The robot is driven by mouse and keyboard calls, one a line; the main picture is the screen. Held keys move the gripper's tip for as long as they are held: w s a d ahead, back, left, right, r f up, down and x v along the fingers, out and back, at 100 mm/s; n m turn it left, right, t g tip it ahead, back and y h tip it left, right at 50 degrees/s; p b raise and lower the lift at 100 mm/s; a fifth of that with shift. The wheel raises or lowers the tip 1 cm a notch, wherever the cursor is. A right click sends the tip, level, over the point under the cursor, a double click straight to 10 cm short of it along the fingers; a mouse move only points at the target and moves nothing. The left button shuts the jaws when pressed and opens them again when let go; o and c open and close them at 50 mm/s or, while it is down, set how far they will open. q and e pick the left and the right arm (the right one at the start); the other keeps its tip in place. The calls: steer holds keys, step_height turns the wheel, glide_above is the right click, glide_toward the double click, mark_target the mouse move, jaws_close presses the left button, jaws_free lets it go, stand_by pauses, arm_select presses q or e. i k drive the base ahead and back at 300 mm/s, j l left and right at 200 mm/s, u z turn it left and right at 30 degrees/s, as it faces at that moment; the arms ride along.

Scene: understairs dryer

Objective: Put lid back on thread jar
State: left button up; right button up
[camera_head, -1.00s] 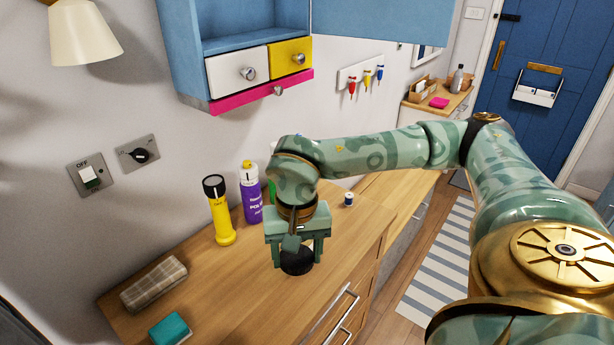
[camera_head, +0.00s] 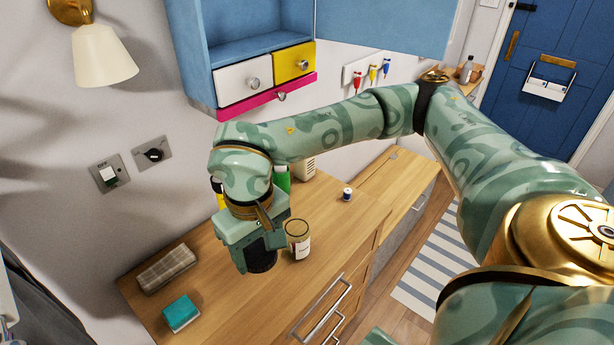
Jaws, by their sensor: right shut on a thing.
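The thread jar (camera_head: 299,241) stands upright on the wooden worktop, clear-walled with a pale label and no lid on its mouth. My right gripper (camera_head: 258,254) is just left of the jar, pointing down over the worktop. It is shut on a round black thing, which looks like the lid (camera_head: 262,264). The fingers hide part of it, and I cannot tell whether it touches the worktop. My left gripper is not in view.
A folded plaid cloth (camera_head: 166,269) and a teal sponge (camera_head: 181,313) lie at the front left of the worktop (camera_head: 225,318). A green bottle (camera_head: 282,180) and a yellow item (camera_head: 218,193) stand behind my wrist. A small spool (camera_head: 347,194) is farther right. Drawers (camera_head: 267,74) hang above.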

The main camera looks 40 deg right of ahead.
mark_target(297, 238)
steer(key=k+l+z, duration=0.15)
steer(key=l, duration=0.25)
steer(key=k+l+z, duration=0.15)
steer(key=l, duration=0.3)
steer(key=l+z, duration=0.1)
steer(key=l, duration=0.35)
